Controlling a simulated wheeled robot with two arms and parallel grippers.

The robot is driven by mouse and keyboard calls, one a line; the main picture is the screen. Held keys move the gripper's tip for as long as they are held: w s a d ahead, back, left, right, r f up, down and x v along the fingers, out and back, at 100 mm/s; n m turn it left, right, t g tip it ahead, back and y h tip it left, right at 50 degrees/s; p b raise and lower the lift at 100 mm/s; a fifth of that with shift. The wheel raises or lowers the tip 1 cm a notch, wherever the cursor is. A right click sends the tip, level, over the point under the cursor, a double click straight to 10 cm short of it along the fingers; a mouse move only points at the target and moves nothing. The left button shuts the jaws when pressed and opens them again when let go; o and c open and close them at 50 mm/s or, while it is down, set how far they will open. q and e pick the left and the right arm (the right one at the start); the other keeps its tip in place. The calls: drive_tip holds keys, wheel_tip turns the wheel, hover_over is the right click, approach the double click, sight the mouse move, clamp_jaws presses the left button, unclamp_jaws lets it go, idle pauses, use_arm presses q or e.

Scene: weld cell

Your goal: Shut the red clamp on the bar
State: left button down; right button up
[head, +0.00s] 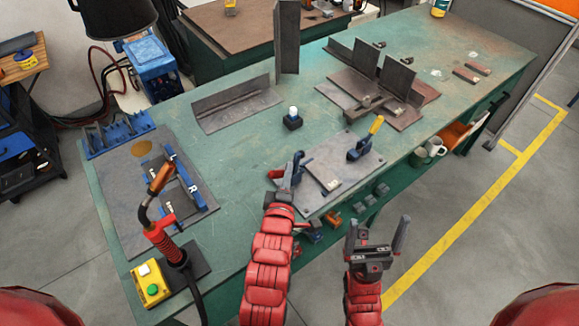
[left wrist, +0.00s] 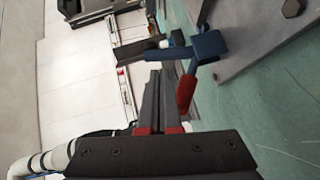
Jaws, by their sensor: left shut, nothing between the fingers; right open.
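The red clamp is blue with a red handle (head: 275,173). It stands at the left edge of a grey plate (head: 350,158), and its handle also shows in the left wrist view (left wrist: 186,93). My left gripper (head: 293,172) is shut and empty, right beside the clamp; its fingers (left wrist: 160,92) lie next to the red handle. Whether they touch is unclear. The bar (head: 320,172) lies flat on the plate; the clamp's arm is partly hidden by my gripper. My right gripper (head: 378,232) is open and empty, in front of the table edge.
A blue clamp with a yellow handle (head: 370,135) stands on the plate's right side. A small dark block with a white top (head: 293,118) stands behind. A welding torch (head: 160,180) and a yellow button box (head: 150,284) are at left. Green tabletop (head: 235,190) is clear between.

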use_arm(q)
drive_tip(key=shift+w+d+f, duration=0.1)
drive_tip(key=shift+w+d, duration=0.05)
drive_tip(key=shift+w, duration=0.85)
drive_tip(key=shift+w, duration=0.15)
